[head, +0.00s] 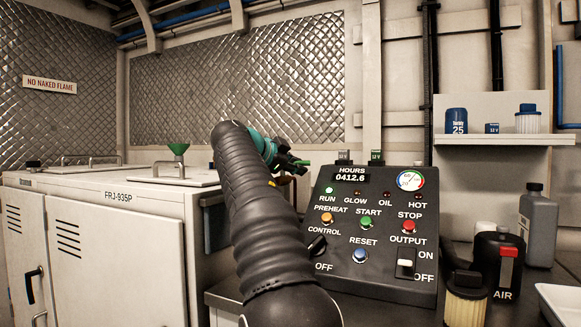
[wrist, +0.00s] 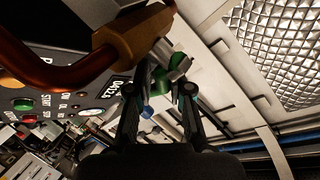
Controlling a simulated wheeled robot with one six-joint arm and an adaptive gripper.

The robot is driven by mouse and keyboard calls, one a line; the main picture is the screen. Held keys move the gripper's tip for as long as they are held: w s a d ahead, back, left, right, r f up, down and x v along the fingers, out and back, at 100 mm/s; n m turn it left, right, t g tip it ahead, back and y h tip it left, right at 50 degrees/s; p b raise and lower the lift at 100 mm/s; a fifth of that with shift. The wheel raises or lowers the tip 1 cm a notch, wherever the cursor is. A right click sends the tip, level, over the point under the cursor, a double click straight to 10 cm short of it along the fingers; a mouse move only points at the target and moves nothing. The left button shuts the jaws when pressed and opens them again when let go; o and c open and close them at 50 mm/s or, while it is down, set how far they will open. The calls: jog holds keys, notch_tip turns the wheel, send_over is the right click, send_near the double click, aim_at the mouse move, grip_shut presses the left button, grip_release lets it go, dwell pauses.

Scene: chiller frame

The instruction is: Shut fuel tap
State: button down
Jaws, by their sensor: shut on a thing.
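The fuel tap shows in the wrist view as a brass body (wrist: 132,42) on a bent copper pipe (wrist: 38,78), with a green handle (wrist: 160,77) beside it. My gripper (wrist: 160,88) has its two dark fingers on either side of the green handle and is shut on it. In the head view my gripper (head: 284,156) is beyond the upper left corner of the control panel, with a bit of green (head: 301,162) at its tip. My own arm hides most of the tap there, so I cannot tell the handle's exact angle.
The black control panel (head: 375,292) stands close on the right, its green RUN lamp (head: 328,190) lit. A white cabinet (head: 110,250) with a green funnel (head: 178,149) is on the left. A black AIR canister (head: 503,270) and grey bottle (head: 538,225) stand right of the panel.

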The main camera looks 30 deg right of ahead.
jog(key=shift+s+r, duration=0.1)
jog(key=shift+s, duration=0.1)
jog(key=c, duration=1)
grip_release()
jog(key=shift+s+d, duration=0.1)
jog(key=shift+c, duration=0.2)
jog(key=shift+a, duration=0.3)
jog(key=v, duration=1.1)
jog(key=shift+a+r, duration=0.2)
jog(key=shift+a, duration=0.05)
jog(key=shift+s, duration=0.1)
jog(key=shift+c, duration=0.2)
